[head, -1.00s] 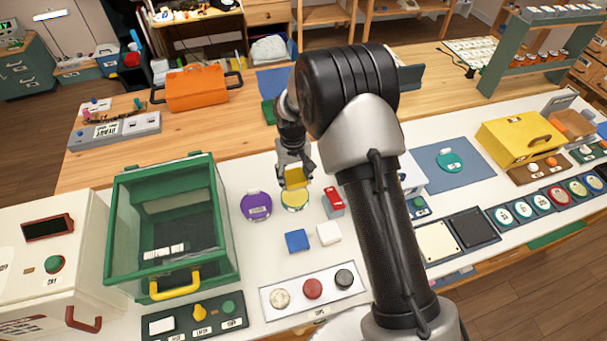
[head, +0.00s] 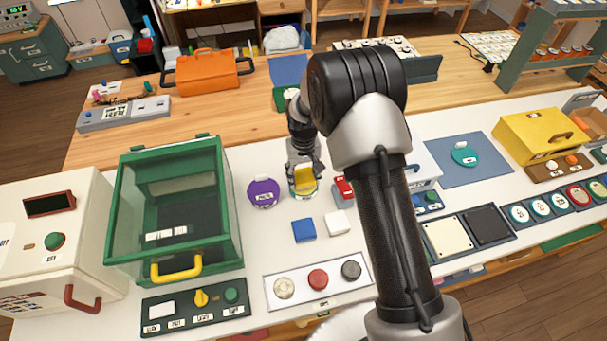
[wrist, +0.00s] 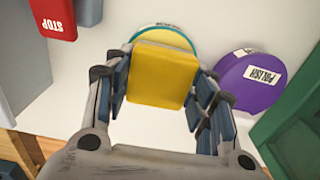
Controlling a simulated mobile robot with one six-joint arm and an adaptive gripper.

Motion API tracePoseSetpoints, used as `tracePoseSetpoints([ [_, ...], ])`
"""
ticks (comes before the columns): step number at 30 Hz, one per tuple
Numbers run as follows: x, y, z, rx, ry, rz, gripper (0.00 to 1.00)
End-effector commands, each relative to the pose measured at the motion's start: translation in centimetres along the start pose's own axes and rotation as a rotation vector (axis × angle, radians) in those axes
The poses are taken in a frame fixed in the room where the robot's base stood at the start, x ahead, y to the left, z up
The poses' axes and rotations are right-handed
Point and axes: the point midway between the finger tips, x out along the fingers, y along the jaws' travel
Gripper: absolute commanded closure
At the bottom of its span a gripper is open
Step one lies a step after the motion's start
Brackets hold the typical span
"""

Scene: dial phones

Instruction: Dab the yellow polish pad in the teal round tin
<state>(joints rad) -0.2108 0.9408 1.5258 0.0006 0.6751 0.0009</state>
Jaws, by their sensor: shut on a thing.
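My gripper (head: 304,176) is shut on the yellow polish pad (wrist: 162,75), a square yellow block between the two fingers in the wrist view. The pad also shows in the head view (head: 305,180). The teal round tin (wrist: 174,36) has a teal rim and a yellow inside. The pad covers most of it in the wrist view, and its front edge shows below the pad in the head view (head: 303,197). The pad is over the tin or at its surface; I cannot tell whether they touch.
A purple round tin labelled POLISH (wrist: 249,82) stands close beside the teal one. A red STOP block (wrist: 54,17) is on the other side. A blue block (head: 304,231) and a white block (head: 337,223) lie in front. A green glass case (head: 170,215) stands at left.

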Motion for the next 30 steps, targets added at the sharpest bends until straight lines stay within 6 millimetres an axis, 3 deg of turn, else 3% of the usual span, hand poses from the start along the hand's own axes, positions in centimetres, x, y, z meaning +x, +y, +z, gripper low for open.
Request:
tracePoseSetpoints([
  [30, 0.6, 0.0, -0.01, 0.0, 0.0, 0.0, 0.68],
])
